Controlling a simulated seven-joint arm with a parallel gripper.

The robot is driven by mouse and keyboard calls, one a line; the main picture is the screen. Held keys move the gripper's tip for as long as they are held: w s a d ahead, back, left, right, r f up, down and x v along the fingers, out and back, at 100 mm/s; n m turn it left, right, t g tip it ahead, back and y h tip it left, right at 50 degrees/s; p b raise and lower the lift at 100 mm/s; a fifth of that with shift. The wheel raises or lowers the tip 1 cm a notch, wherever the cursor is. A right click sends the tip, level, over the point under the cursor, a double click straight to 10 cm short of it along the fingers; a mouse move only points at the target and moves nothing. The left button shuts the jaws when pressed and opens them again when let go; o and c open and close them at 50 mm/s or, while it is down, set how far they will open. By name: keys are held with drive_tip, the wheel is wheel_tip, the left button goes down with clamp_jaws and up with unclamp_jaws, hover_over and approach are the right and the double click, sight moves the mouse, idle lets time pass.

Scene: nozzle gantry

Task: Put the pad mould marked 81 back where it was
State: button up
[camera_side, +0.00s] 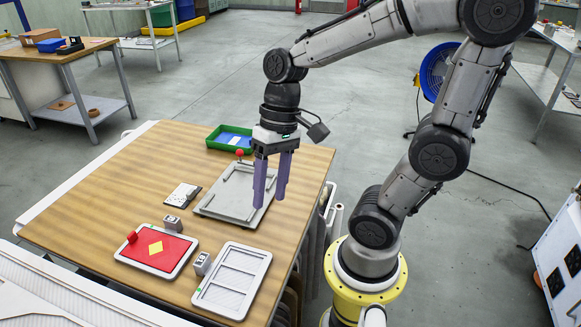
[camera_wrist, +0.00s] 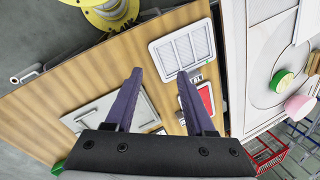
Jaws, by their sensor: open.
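My gripper (camera_side: 270,200) is open and empty above the right part of the wooden table; its two purple fingers also show in the wrist view (camera_wrist: 160,72). Two small grey blocks stand on the table in the side view: one (camera_side: 173,224) behind the red tray and one (camera_side: 202,263) between the red tray and the white partitioned tray. Both are well left of my gripper. In the wrist view a small dark-and-white label (camera_wrist: 196,78) by the right finger looks like 74. I cannot read 81 anywhere, so I cannot tell which thing is that mould.
A white partitioned tray (camera_side: 262,257) lies at the table's front right. A red tray (camera_side: 178,247) bears a yellow diamond. A grey plate with raised bars (camera_side: 232,205) lies below my gripper. A white card (camera_side: 183,195) is left of it. A green bin (camera_side: 216,145) stands behind.

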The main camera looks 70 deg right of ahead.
drive_tip(key=shift+s+d+r+n+t+h, duration=0.4)
drive_tip(key=shift+s+r+n+t+h, duration=0.15)
drive_tip(key=shift+r+n+t, duration=0.25)
drive_tip(key=shift+s+d+r+n+t+h, duration=0.35)
drive_tip(key=shift+s+r+n+t+h, duration=0.2)
drive_tip(key=shift+n+t, duration=0.35)
drive_tip(key=shift+s+d+r+n+t+h, duration=0.4)
drive_tip(key=shift+s+r+n+t+h, duration=0.15)
drive_tip(key=shift+r+n+t, duration=0.3)
drive_tip(key=shift+f, duration=0.1)
